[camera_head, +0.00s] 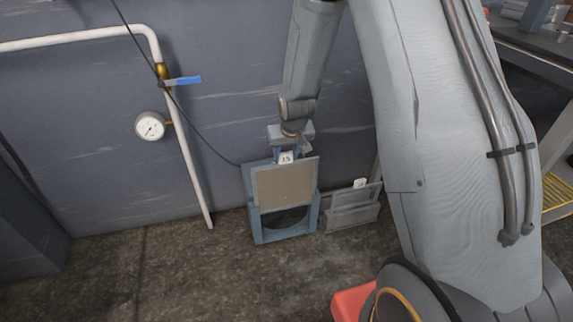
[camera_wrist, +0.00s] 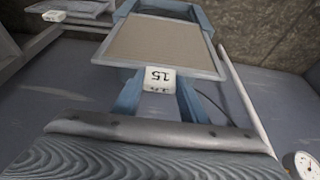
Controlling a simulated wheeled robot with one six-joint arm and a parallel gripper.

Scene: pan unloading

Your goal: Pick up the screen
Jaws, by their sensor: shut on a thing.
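The screen (camera_head: 285,186) is a beige mesh panel in a pale frame with a white tag marked 15 at its top edge. It stands upright in front of a blue stand (camera_head: 257,228), covering its upper part, and a dark round opening shows below it. My gripper (camera_head: 287,150) is at the screen's top edge by the tag, shut on the screen. In the wrist view the screen (camera_wrist: 160,45) fills the upper middle, with the tag upside down. The fingertips are not clearly seen. I cannot tell whether the screen touches the stand.
A grey panel (camera_head: 352,212) with its own white tag leans at the wall, right of the stand. A white pipe (camera_head: 188,160) with a gauge (camera_head: 150,126) and blue valve handle (camera_head: 186,81) runs down the wall at left. Bare floor lies in front.

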